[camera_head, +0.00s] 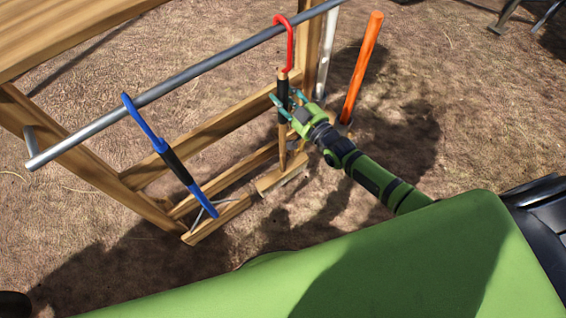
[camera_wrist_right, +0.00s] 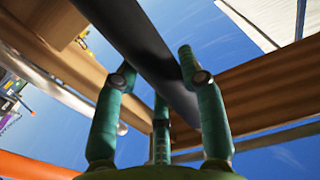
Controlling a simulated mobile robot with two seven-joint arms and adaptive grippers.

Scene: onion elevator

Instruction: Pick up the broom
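The broom (camera_head: 282,136) hangs upright from the grey metal bar by a red hook at its top. It has a black grip, a wooden lower handle and a wide wooden head with pale bristles near the ground. My right gripper (camera_head: 286,101) is at the black grip, with its teal fingers spread to either side of it. In the right wrist view, the dark handle (camera_wrist_right: 146,45) passes between the fingers of my right gripper (camera_wrist_right: 155,66). The fingers look open; whether they touch the handle is unclear. My left gripper is not in view.
The metal bar (camera_head: 195,73) runs along a wooden frame (camera_head: 205,131). A blue-handled tool with a black grip (camera_head: 178,165) hangs to the left. An orange-handled tool (camera_head: 361,65) stands to the right of the broom. Bare ground (camera_head: 455,110) lies open at right.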

